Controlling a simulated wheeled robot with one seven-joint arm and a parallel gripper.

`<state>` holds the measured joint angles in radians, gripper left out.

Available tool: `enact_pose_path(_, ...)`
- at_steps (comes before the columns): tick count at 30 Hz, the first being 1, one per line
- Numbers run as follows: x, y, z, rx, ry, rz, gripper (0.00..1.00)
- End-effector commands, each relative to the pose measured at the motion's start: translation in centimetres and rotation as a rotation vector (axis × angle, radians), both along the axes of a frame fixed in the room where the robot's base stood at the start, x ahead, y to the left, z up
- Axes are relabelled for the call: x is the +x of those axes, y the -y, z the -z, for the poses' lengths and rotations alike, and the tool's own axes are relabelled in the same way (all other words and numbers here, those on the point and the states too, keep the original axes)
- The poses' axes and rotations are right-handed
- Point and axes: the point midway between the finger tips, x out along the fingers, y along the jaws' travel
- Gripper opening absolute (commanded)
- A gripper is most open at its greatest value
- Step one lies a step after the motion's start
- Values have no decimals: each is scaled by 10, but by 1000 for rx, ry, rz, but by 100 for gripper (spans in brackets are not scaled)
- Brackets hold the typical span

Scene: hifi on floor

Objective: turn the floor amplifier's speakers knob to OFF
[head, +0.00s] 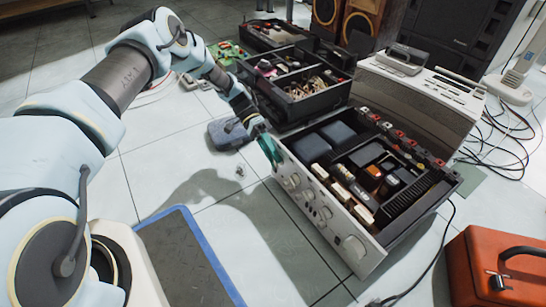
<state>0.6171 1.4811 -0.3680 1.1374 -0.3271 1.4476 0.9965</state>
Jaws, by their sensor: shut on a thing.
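The floor amplifier (313,204) stands on the tiles right of centre with its lid off. Its silver front panel faces the lower left and carries several knobs and buttons. A large round knob (354,248) is at the near end of the panel, and another knob (291,182) is nearer the far end. My gripper (268,149), with green fingers, is at the far end of the panel, shut on what appears to be the speakers knob. The fingers hide that knob, so its pointer cannot be seen. The panel lettering is too small to read.
A black tray of parts (318,97) sits behind the amplifier, beside a beige device (425,85). A red toolbox (495,270) is at the lower right, with black cables nearby. A blue-edged mat (190,262) lies in front. The floor left of the amplifier is mostly clear.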

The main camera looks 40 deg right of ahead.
Motion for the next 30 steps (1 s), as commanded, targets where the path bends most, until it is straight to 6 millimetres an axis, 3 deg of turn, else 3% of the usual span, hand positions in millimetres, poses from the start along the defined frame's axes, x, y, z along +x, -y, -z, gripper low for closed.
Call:
enact_pose_path(2,0,1,1,-1,2,-3,0)
enact_pose_path(3,0,1,1,-1,3,-3,42)
enact_pose_path(10,0,0,0,0,1,-1,68)
enact_pose_path(20,3,1,-2,0,1,-1,69)
enact_pose_path(30,55,4,-26,-2,3,-4,69)
